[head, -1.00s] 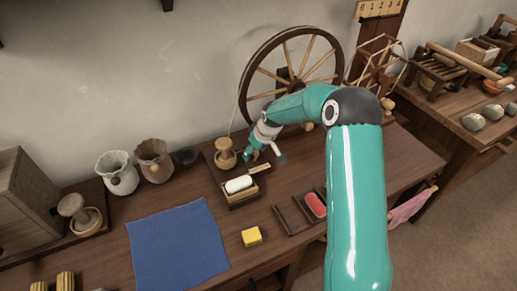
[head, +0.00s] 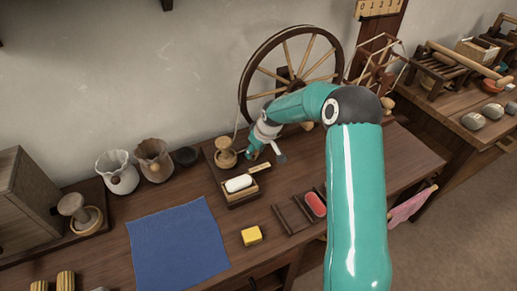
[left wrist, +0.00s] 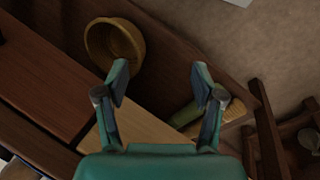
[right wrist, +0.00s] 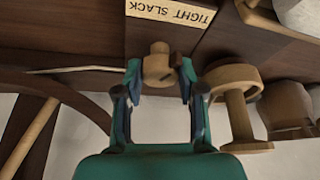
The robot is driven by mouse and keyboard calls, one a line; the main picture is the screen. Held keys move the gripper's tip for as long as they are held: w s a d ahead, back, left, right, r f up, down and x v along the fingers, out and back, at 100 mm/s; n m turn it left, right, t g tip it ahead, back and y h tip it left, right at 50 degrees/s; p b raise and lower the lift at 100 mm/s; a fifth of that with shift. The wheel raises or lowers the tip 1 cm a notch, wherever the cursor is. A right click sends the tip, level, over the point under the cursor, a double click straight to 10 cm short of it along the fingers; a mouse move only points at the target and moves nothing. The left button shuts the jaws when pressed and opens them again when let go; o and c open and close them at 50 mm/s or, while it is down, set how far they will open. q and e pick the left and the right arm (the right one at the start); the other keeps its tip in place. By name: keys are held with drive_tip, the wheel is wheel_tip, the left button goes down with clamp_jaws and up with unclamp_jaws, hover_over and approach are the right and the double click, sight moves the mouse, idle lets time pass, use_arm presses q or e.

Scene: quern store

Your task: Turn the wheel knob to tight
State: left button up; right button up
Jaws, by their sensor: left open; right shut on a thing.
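The wheel knob (right wrist: 158,66) is a small round light-wood knob with a dark mark on one side, seen in the right wrist view. My right gripper (right wrist: 160,76) is shut on it, one finger on each side. A pale label (right wrist: 172,11) reading TIGHT and SLACK, upside down there, lies just beyond the knob. In the head view the right gripper (head: 254,153) hides most of the knob, and the label (head: 260,167) shows in front of it. The large spoked wheel (head: 282,75) stands behind. My left gripper (left wrist: 160,76) is open and empty in the left wrist view.
A wooden spool-shaped piece (head: 225,152) stands close left of the right gripper. A box with a white roll (head: 239,184) sits in front. A blue cloth (head: 178,248), yellow block (head: 252,236) and red-filled tray (head: 315,204) lie nearer. The left wrist view shows a wooden bowl (left wrist: 115,45).

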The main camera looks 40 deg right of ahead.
idle(0.7)
drive_tip(key=o, duration=1.1)
drive_tip(key=v, duration=1.2)
